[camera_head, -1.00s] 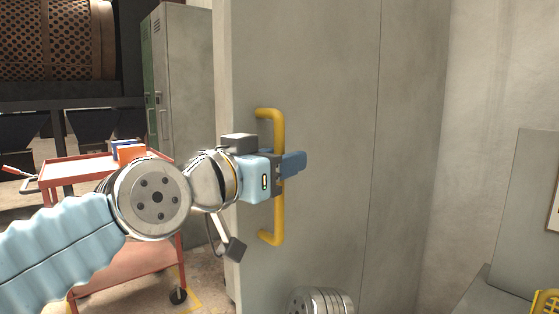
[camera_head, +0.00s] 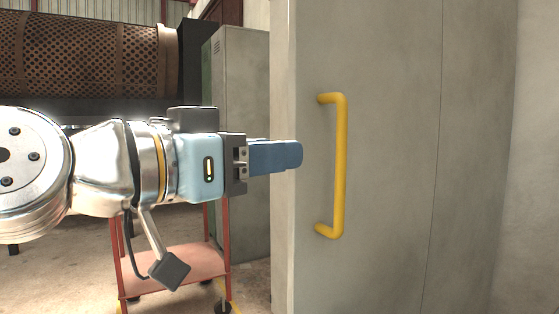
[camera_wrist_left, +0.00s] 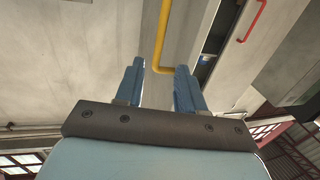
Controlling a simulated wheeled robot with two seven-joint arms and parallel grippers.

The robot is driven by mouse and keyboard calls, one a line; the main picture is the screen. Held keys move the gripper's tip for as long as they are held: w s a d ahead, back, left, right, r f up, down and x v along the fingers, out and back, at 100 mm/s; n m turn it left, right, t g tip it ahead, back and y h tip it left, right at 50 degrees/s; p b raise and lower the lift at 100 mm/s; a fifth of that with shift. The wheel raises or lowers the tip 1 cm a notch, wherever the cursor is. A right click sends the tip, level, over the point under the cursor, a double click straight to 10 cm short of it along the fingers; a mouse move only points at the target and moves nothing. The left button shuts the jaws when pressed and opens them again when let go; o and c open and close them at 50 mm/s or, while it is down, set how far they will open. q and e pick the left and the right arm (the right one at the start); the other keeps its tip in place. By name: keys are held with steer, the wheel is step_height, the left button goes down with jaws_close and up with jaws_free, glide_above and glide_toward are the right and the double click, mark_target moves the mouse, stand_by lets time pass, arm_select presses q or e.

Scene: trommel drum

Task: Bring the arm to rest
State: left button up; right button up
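My left gripper (camera_head: 298,155) is level in the head view, its blue fingers pointing right. It is empty, and a gap shows between its fingertips and the yellow bar handle (camera_head: 341,165) on the grey door panel (camera_head: 395,200). In the left wrist view the two fingers (camera_wrist_left: 160,66) are spread apart. The handle (camera_wrist_left: 161,35) lies beyond them there, with its bent end seen between the tips. My right gripper is in neither view.
A red cart (camera_head: 185,262) stands on the floor below and behind my left arm. A grey locker (camera_head: 243,110) and a perforated rusty drum (camera_head: 85,55) are farther back. In the left wrist view a red handle (camera_wrist_left: 253,20) shows at the upper right.

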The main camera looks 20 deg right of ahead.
arm_select(q)
steer(key=w+a+f+n+y, duration=0.1)
steer(key=w+f+n+y, duration=0.15)
steer(key=w+f, duration=0.65)
steer(key=w+a+f+n+y+p, duration=0.1)
steer(key=w+a+f+n+y, duration=0.15)
steer(key=w+f, duration=0.75)
steer(key=w+a+f+n+y, duration=0.1)
steer(key=w+f+n+y, duration=0.15)
steer(key=f, duration=1.25)
steer(key=s+a+f+n+g+y+p, duration=0.15)
steer(key=a+f, duration=0.25)
steer(key=f, duration=0.7)
steer(key=s+a+f+n+y+b, duration=0.1)
steer(key=s+a+f+n, duration=0.2)
steer(key=f, duration=0.9)
steer(key=s+a+f+n+g+y+p, duration=0.15)
steer(key=a+f, duration=0.35)
steer(key=f, duration=0.6)
steer(key=s+a+f+n+g, duration=0.1)
steer(key=s+a+f, duration=0.2)
steer(key=s+f, duration=0.3)
steer(key=s+a+f+g, duration=0.2)
steer(key=s+f, duration=0.3)
steer(key=s, duration=0.6)
steer(key=shift+s+a+f+n+y, duration=0.35)
steer(key=shift+a+f+y, duration=0.1)
steer(key=shift+a, duration=0.25)
